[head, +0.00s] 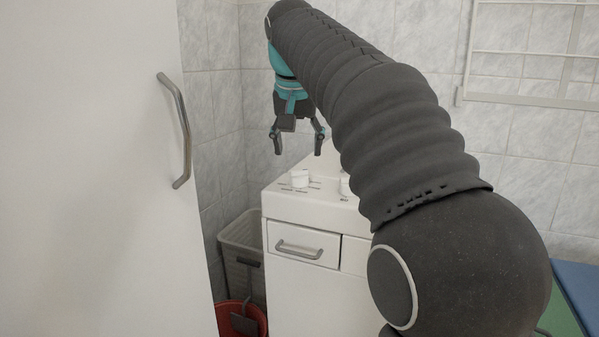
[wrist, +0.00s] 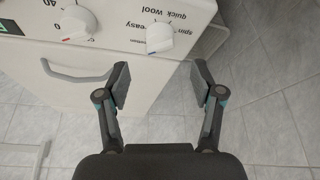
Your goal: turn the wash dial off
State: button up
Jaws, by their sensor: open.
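In the wrist view, a white wash dial (wrist: 160,37) sits on the white panel, ringed by words including "quick", "wool", "spin" and "easy". My gripper (head: 298,145) is open and empty, pointing down above the machine top, apart from the knob. In the wrist view the fingers (wrist: 160,80) are spread, with the wash dial beyond the gap between them.
A second dial (wrist: 78,22), with numbers such as 40, is left of the wash dial. The white machine (head: 305,297) has a drawer with a handle (head: 300,249). A tall white door (head: 90,200) stands at left. A grey basket (head: 242,262) and red bucket (head: 240,320) are beside the machine.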

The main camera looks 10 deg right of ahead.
aim_at(300, 173)
jog(key=x, duration=0.7)
jog(key=shift+f, duration=0.2)
jog(key=c, duration=1.1)
jog(key=shift+c, duration=0.2)
jog(key=shift+n, duration=0.4)
jog(key=n+y, duration=0.2)
jog(key=n, duration=0.2)
jog(key=shift+d+n, duration=0.2)
jog(key=shift+n, duration=0.1)
jog(key=shift+n+y, duration=0.8)
jog(key=shift+n, duration=1.5)
jog(key=shift+g, duration=0.3)
